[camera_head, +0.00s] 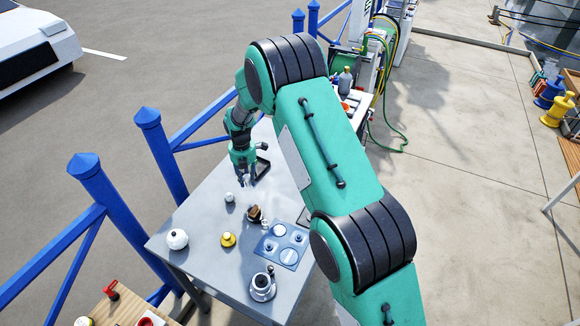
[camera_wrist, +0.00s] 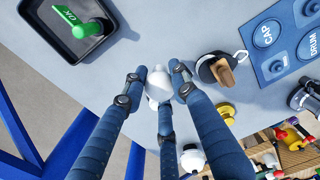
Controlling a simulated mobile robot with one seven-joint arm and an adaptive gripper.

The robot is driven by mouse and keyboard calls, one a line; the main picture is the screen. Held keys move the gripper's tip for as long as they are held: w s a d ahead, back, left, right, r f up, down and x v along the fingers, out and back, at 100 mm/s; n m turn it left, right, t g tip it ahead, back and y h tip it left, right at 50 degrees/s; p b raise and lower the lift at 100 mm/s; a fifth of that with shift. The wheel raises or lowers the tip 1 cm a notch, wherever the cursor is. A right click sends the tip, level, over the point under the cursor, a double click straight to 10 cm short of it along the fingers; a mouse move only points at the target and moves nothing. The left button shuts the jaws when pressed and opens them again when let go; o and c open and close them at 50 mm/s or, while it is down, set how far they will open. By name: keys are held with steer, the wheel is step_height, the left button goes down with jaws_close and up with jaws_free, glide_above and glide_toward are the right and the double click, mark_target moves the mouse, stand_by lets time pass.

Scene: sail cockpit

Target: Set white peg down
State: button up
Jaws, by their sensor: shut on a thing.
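My gripper (camera_head: 244,168) reaches down over the grey table and is shut on the white peg (camera_wrist: 158,84). In the wrist view (camera_wrist: 159,80), two dark blue fingers close on it from the sides and a third covers its lower part. In the head view, a small pale patch shows at the fingertips. I cannot tell whether the peg touches the table. A small white knobbed piece (camera_head: 229,197) stands just in front of my gripper in the head view.
A black tray (camera_wrist: 52,43) with a green piece (camera_wrist: 88,28) lies beside my gripper. A brown-topped dark piece (camera_head: 255,214), yellow piece (camera_head: 228,240), white ball-like piece (camera_head: 177,239) and blue panel (camera_head: 266,247) stand nearer. Blue railing (camera_head: 125,215) lines the table's left.

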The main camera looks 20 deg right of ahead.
steer(key=s+d+m+p, duration=0.1)
steer(key=d, duration=0.5)
steer(key=s+d+f+m+p, duration=0.1)
steer(key=s+d, duration=0.1)
steer(key=d, duration=0.5)
steer(key=s+d+f+m+p, duration=0.1)
steer(key=s+d, duration=0.1)
steer(key=d, duration=0.5)
steer(key=shift+d+m, duration=0.2)
steer(key=shift+m, duration=0.1)
steer(key=shift+w, duration=0.1)
steer(key=w, duration=0.5)
steer(key=w+d+f+p, duration=0.1)
steer(key=w, duration=0.4)
steer(key=w+d, duration=0.1)
steer(key=w, duration=0.4)
steer(key=shift+w+f+p, duration=0.3)
steer(key=shift+w+p, duration=0.1)
steer(key=shift+f, duration=0.1)
steer(key=shift+f, duration=1.65)
steer(key=shift+f, duration=0.15)
steer(key=o, duration=1.1)
steer(key=shift+c, duration=0.2)
